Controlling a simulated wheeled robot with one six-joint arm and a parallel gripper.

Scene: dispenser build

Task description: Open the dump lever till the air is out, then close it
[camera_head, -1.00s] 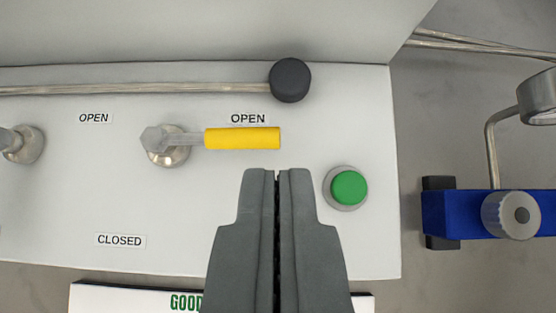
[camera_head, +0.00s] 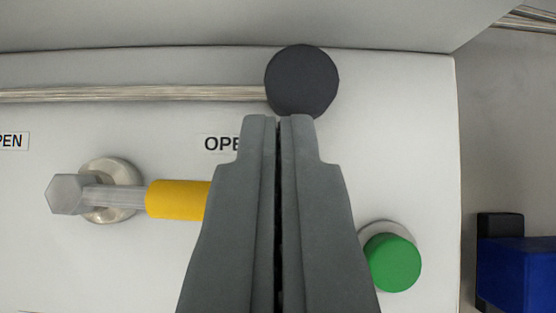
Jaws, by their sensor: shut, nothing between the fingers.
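The lever with a yellow grip (camera_head: 178,200) sits on a round metal pivot on the white panel (camera_head: 410,150). I cannot tell whether the tips touch the knob.
The knob ends a long metal rod (camera_head: 130,94) running left. A green button (camera_head: 392,262) is right of my gripper. A blue block (camera_head: 518,275) stands beyond the panel's right edge. Another OPEN label (camera_head: 12,141) is at the left edge.

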